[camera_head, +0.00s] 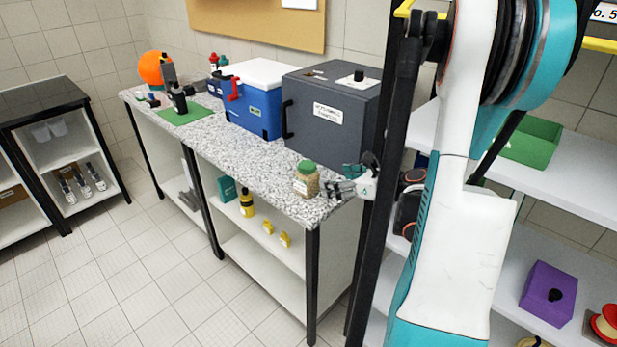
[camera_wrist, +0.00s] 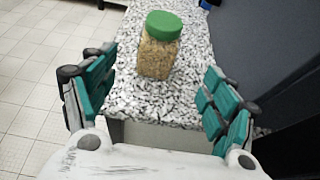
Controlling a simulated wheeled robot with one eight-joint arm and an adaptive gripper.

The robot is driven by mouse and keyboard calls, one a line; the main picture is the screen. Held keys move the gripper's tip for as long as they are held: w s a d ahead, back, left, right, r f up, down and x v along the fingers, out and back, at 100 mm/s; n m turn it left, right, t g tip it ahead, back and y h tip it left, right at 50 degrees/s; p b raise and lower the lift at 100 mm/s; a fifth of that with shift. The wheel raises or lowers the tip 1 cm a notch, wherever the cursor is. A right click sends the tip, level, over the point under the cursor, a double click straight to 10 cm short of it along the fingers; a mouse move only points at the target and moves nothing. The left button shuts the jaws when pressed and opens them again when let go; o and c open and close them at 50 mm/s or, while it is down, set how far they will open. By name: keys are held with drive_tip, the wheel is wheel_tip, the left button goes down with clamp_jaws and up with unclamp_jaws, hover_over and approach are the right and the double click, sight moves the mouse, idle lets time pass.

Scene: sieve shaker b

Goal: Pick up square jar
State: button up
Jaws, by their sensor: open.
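The square jar (camera_head: 307,180) has clear sides, a green lid and tan grainy contents. It stands upright near the front end of the speckled counter (camera_head: 240,145). In the wrist view the jar (camera_wrist: 159,50) is ahead of my gripper (camera_wrist: 158,88), between the lines of its two fingers but beyond the tips. My gripper (camera_head: 342,180) is open and empty, at the counter's end just right of the jar in the head view. Part of the gripper is hidden behind a dark upright post.
A dark grey box-shaped chamber (camera_head: 335,110) stands behind the jar, close to the gripper's right side. A blue cooler (camera_head: 255,105) with a white lid is farther along the counter. Shelves with a purple box (camera_head: 548,291) and a green bin (camera_head: 530,142) stand at right.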

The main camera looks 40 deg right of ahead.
sight(315, 178)
drive_tip(key=b+x, duration=0.1)
drive_tip(key=x, duration=0.6)
drive_tip(key=shift+f+b, duration=0.2)
drive_tip(key=shift+b, duration=0.15)
drive_tip(key=shift+b+x, duration=1.1)
drive_tip(key=shift+x, duration=2)
drive_tip(key=shift+a+r, duration=0.1)
drive_tip(key=shift+r, duration=0.15)
drive_tip(key=c, duration=1.5)
wheel_tip(315, 178, up, 20)
drive_tip(key=p, duration=0.7)
